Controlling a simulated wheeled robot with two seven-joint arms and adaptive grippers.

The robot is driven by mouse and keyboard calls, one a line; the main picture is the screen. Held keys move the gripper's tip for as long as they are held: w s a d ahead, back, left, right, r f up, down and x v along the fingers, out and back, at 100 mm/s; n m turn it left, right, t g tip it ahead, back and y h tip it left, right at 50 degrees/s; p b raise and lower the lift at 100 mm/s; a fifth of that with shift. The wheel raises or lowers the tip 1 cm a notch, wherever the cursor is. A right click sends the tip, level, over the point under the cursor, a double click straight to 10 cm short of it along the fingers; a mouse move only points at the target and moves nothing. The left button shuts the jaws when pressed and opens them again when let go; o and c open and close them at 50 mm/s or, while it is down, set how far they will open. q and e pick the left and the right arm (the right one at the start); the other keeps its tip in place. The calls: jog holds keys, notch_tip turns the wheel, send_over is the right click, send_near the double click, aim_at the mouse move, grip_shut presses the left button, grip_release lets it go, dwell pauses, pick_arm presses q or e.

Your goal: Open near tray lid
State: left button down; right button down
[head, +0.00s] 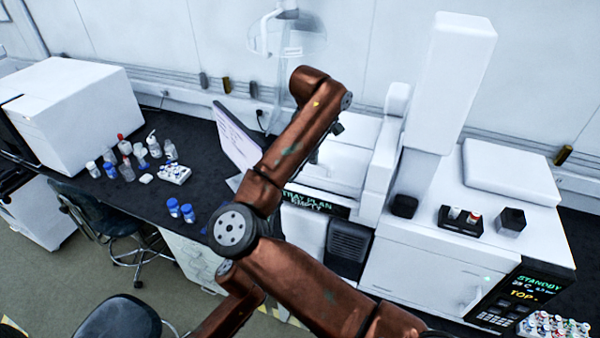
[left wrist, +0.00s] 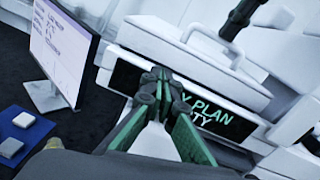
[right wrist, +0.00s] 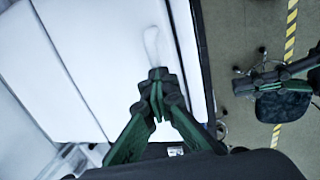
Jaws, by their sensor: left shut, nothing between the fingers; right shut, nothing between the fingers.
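The white tray lid (left wrist: 175,70) fills the upper middle of the left wrist view, with a raised bar handle (left wrist: 215,42) on top. It looks closed. My left gripper (left wrist: 160,78) is shut and empty, seen over the lid's front side; I cannot tell whether it touches. A black sign (head: 315,202) reading "TRAY PLAN EMPTY" is on the front below the lid. My right gripper (right wrist: 157,85) is shut and empty, over white panels, its tips near a pale handle-like bar (right wrist: 152,42). In the head view my brown arm hides part of the tray area.
A monitor (head: 236,138) stands left of the tray. Bottles and vials, including blue-capped ones (head: 188,212), are on the dark bench. A tall white tower (head: 450,80) and a white instrument (head: 420,260) stand to the right. A chair (head: 105,225) is on the floor.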

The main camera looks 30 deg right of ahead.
pick_arm(q)
jog(key=s+d+r+m+h, duration=0.1)
jog(key=s+d+r+m, duration=0.2)
jog(key=s+r, duration=0.15)
pick_arm(e)
jog(key=shift+f, duration=0.35)
pick_arm(q)
jog(key=x, duration=1)
jog(key=shift+w+a, duration=0.1)
jog(key=shift+w, duration=0.15)
jog(key=shift+r, duration=0.1)
